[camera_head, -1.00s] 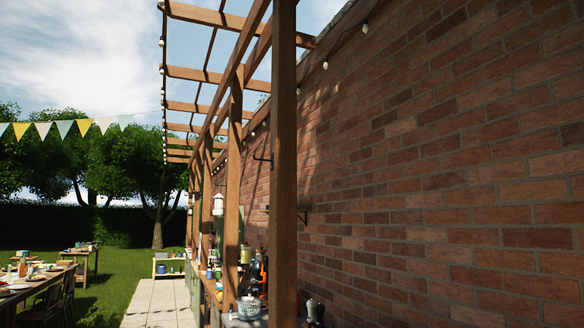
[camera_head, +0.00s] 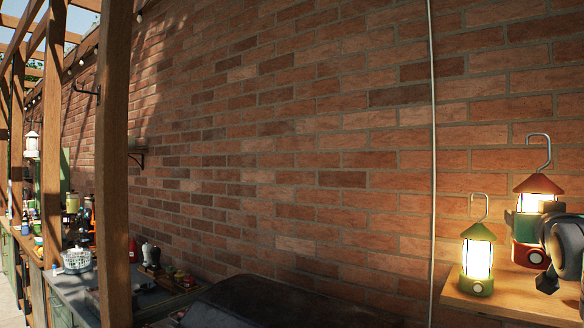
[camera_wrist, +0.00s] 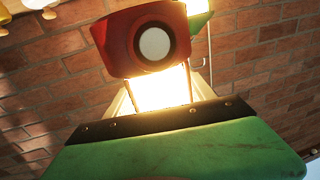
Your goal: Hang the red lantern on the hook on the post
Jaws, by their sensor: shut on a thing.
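The red lantern (camera_head: 531,257) is at the right of the head view, lit, upright, with an orange-red cap and a wire loop on top. My gripper (camera_head: 527,228) is shut around its glowing body. Its base looks a little above the wooden shelf, though the gap is not clear. In the wrist view the red lantern's base (camera_wrist: 150,38) with a white round dial shows close up, above the glow between my fingers. A dark hook (camera_head: 86,91) sticks out from the left side of the wooden post (camera_head: 114,180), far to the left. The hook carries nothing.
A lit green lantern (camera_head: 478,286) stands on the wooden shelf (camera_head: 495,306), just left of the red one. A thin pale pipe (camera_head: 433,150) runs down the brick wall. A dark covered grill (camera_head: 285,303) and a cluttered counter (camera_head: 75,283) lie below. A white lantern (camera_head: 32,146) hangs farther left.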

